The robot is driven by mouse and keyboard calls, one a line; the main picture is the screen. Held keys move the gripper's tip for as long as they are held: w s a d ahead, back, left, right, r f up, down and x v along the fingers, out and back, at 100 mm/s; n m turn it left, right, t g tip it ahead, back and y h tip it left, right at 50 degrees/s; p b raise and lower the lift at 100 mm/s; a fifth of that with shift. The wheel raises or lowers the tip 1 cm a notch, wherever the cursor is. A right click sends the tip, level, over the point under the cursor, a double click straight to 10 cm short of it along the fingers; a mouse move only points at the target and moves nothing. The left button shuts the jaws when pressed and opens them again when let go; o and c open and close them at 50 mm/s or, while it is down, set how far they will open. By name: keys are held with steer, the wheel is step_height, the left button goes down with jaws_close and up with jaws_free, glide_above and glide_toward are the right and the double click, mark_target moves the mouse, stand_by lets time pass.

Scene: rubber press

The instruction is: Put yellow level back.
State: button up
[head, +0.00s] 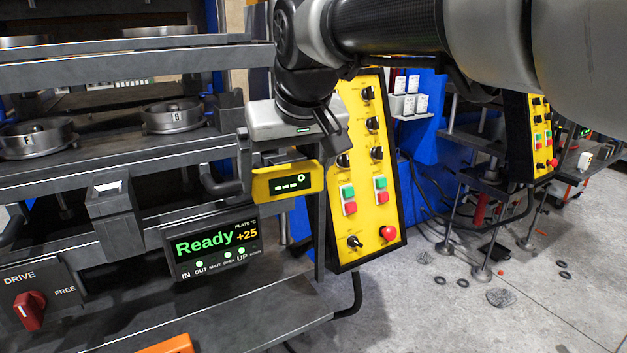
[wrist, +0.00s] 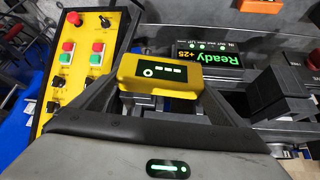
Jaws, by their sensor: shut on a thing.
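The yellow level (head: 262,188) is a small yellow box with a dark display showing green marks. My gripper (head: 287,165) is shut on it, above and behind it in the head view. In the wrist view the level (wrist: 133,84) sits between the two dark fingers of my gripper (wrist: 162,92), its display facing up. In the head view it appears just above and right of the "Ready +25" display (head: 217,247), beside the press's front edge. Whether it touches the press is unclear.
The yellow control panel (head: 368,215) with buttons and knobs stands close to the right of the level. The press plate (head: 120,158) with round metal moulds is to the left. A red drive switch (head: 30,311) and an orange object (head: 168,346) are lower left.

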steer(key=shift+n+g+y, duration=0.3)
steer(key=shift+n+y, duration=0.2)
steer(key=shift+n, duration=0.2)
steer(key=shift+s+a+f+b, duration=0.25)
steer(key=shift+a+f+b, duration=1.2)
steer(key=shift+f, duration=3.85)
steer(key=shift+s+a+f+b, duration=0.25)
steer(key=shift+a+f+b, duration=1.2)
steer(key=shift+f, duration=3.9)
steer(key=shift+s+a+f+b, duration=0.25)
steer(key=shift+a+f+b, duration=0.45)
steer(key=shift+f+b, duration=3.05)
step_height(320, 180, down, 3)
steer(key=p, duration=0.3)
steer(key=shift+f, duration=0.2)
steer(key=o, duration=0.9)
steer(key=shift+f, duration=0.1)
steer(key=shift+o, duration=0.6)
